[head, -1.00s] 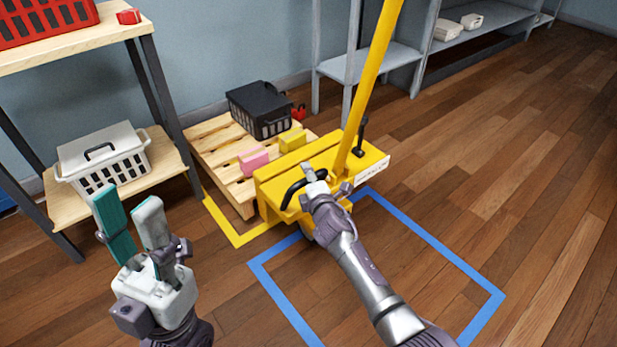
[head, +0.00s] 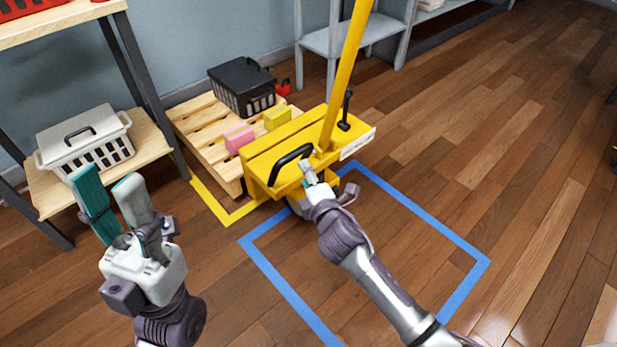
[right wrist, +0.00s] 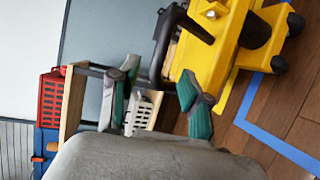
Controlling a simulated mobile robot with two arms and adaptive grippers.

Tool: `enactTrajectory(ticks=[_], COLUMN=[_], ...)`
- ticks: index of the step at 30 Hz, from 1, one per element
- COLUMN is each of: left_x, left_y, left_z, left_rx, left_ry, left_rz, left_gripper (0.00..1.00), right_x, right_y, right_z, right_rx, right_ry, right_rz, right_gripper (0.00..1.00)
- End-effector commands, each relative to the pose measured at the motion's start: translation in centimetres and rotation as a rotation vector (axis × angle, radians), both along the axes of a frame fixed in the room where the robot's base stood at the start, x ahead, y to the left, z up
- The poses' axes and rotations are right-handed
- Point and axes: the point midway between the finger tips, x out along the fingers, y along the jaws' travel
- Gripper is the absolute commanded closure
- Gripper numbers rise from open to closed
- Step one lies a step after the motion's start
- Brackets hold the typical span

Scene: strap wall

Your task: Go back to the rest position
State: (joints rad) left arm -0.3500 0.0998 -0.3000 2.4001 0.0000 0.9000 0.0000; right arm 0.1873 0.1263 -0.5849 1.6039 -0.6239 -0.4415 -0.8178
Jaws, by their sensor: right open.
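My left gripper (head: 104,177) is raised at the lower left of the head view, its two teal-lined fingers apart and nothing between them. My right gripper (head: 309,172) is just in front of the black handle (head: 292,160) on the yellow cart (head: 262,178). In the right wrist view its fingers (right wrist: 160,90) are spread with nothing held. The black handle (right wrist: 168,38) shows there beyond and above the fingers, outside the gap. In the head view the fingertips overlap the handle's right end, and I cannot tell whether they touch.
A wooden pallet (head: 190,128) bears a black crate (head: 238,84), a pink block (head: 239,137) and a yellow block (head: 278,118). A shelf (head: 62,192) with a white basket (head: 90,152) stands at left. Blue tape (head: 418,215) marks the floor. Open floor (head: 510,150) lies at right.

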Motion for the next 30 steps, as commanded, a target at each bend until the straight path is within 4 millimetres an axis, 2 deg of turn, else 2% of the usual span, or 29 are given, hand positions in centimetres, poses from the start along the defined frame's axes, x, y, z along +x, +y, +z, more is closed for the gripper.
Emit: enactTrajectory(ticks=[4, 19, 22, 23, 26, 29, 30], left_x=[0.0, 0.0, 0.0, 0.0, 0.0, 0.0, 0.0], left_y=[0.0, 0.0, 0.0, 0.0, 0.0, 0.0, 0.0], left_z=[0.0, 0.0, 0.0, 0.0, 0.0, 0.0, 0.0], left_rx=[0.0, 0.0, 0.0, 0.0, 0.0, 0.0, 0.0], left_ry=[0.0, 0.001, 0.0, 0.0, 0.0, 0.0, 0.0], left_rz=[0.0, 0.0, 0.0, 0.0, 0.0, 0.0, 0.0], left_gripper=[0.6, 0.6, 0.6, 0.6, 0.6, 0.6, 0.6], right_x=[-0.8, -0.9, -1.3, -1.7, -3.8, -7.3, -9.0], right_y=[-0.2, -0.2, 0.2, 0.6, 2.0, 2.7, 2.5], right_z=[0.2, 0.2, 0.9, 1.4, 4.8, 10.7, 13.3], right_rx=[0.0, 0.001, 0.051, 0.088, 0.313, 0.634, 0.766], right_ry=[0.0, -0.001, -0.01, -0.017, -0.063, -0.142, -0.177], right_rz=[0.001, 0.001, 0.018, 0.032, 0.114, 0.237, 0.291], right_gripper=[0.53, 0.53, 0.53, 0.53, 0.53, 0.53, 0.53])
